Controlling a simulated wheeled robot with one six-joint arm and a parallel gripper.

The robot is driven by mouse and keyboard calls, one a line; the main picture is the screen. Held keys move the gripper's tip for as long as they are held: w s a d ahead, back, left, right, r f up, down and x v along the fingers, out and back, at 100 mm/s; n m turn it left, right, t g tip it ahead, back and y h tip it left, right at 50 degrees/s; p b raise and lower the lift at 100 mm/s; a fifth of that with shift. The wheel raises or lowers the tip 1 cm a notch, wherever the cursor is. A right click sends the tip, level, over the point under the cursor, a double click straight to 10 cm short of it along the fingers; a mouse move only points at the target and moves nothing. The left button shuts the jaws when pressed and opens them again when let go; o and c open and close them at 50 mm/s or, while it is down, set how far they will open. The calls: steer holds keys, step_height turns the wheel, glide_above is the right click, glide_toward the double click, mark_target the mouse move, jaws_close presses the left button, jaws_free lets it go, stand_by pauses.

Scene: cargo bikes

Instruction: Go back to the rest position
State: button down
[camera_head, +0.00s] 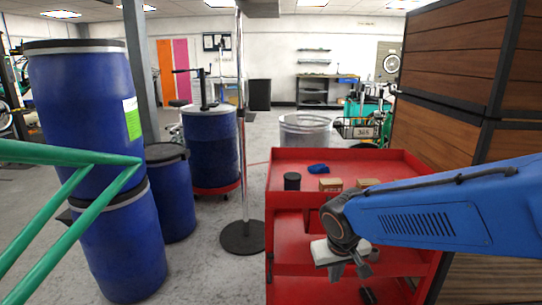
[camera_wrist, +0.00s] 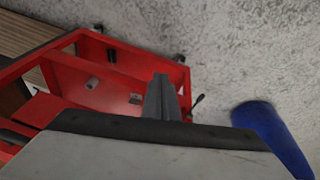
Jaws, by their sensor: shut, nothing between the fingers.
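My blue arm reaches in from the right in the head view. My gripper (camera_head: 366,281) hangs at its end, in front of the red tool cart (camera_head: 350,160) and below the level of its top. Its fingers point downward and are shut with nothing between them. In the wrist view the shut fingers (camera_wrist: 161,98) show at the middle, with the red cart (camera_wrist: 120,62) to their left and behind them. Part of the cart's front is hidden by the arm.
On the cart's top are a black cylinder (camera_head: 292,181), a blue item (camera_head: 318,169) and small brown boxes (camera_head: 330,185). Blue barrels (camera_head: 85,100) and a green frame (camera_head: 70,154) stand left. A thin pole (camera_head: 243,236) stands beside the cart. Wood panels (camera_head: 440,80) stand right.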

steer(key=s+d+r+m, duration=0.1)
steer(key=s+d+r, duration=0.2)
steer(key=s+d, duration=0.3)
steer(key=s+d+r+t, duration=0.1)
steer(key=s+d+r, duration=0.2)
steer(key=s+d, duration=0.3)
steer(key=s, duration=0.4)
steer(key=shift+s+r+m+y, duration=0.15)
steer(key=shift+s+m+y, duration=0.1)
steer(key=shift+m+y, duration=0.15)
steer(key=shift+d, duration=0.1)
